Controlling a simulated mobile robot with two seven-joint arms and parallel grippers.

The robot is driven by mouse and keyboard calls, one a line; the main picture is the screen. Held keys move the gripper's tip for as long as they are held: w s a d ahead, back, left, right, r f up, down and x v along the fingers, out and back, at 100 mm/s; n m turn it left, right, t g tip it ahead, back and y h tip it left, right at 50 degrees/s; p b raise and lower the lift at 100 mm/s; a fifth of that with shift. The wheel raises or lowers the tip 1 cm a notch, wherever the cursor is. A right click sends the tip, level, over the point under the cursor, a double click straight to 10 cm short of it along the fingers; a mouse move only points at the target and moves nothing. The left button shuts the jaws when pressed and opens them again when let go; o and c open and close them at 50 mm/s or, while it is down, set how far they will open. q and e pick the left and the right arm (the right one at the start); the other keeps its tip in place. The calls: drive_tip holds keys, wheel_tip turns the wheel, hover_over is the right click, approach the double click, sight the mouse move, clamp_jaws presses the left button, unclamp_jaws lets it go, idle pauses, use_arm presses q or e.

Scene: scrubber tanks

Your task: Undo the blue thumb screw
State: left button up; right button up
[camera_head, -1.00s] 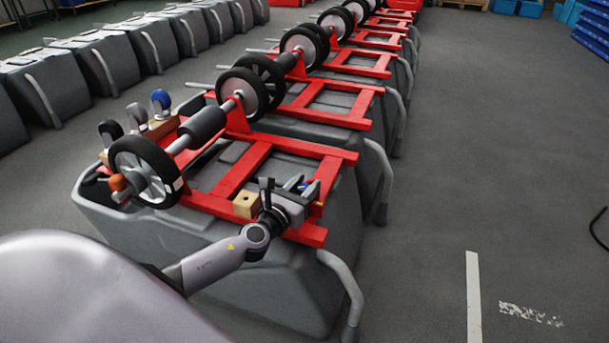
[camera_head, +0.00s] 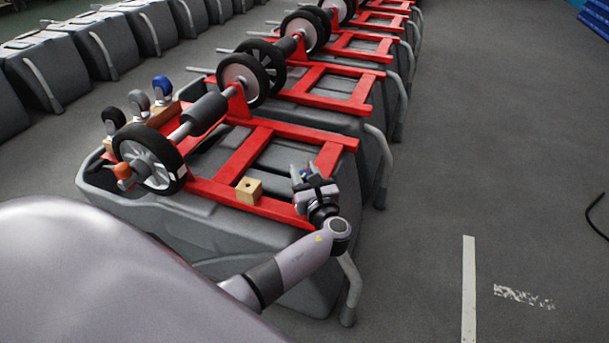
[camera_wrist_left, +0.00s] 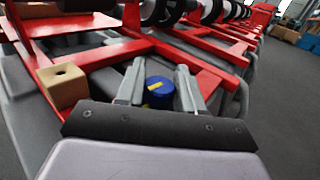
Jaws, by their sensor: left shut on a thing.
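The blue thumb screw (camera_wrist_left: 159,92) is a round blue knob with yellow marks. In the left wrist view it sits between the two grey fingers of my left gripper (camera_wrist_left: 160,88). In the head view my left gripper (camera_head: 303,174) is at the front right corner of the nearest red frame (camera_head: 228,178), shut on the screw. Only a small bit of blue (camera_head: 305,173) shows there between the fingers. How far the screw is turned, and its thread, cannot be seen. My right gripper is not in view.
A wooden block with a hole (camera_head: 249,190) sits on the frame left of the gripper. Wheels on an axle (camera_head: 150,160) and small casters (camera_head: 161,87) stand at the tank's left end.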

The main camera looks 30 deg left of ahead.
use_arm(q)
drive_tip(key=shift+f+n+g+y, duration=0.15)
drive_tip(key=shift+n+g+y, duration=0.35)
drive_tip(key=shift+n+g, duration=0.15)
drive_tip(key=shift+g+b, duration=0.25)
drive_tip(key=shift+b, duration=0.05)
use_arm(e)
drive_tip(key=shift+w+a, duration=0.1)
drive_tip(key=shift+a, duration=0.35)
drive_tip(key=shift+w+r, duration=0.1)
use_arm(q)
drive_tip(key=o, duration=1)
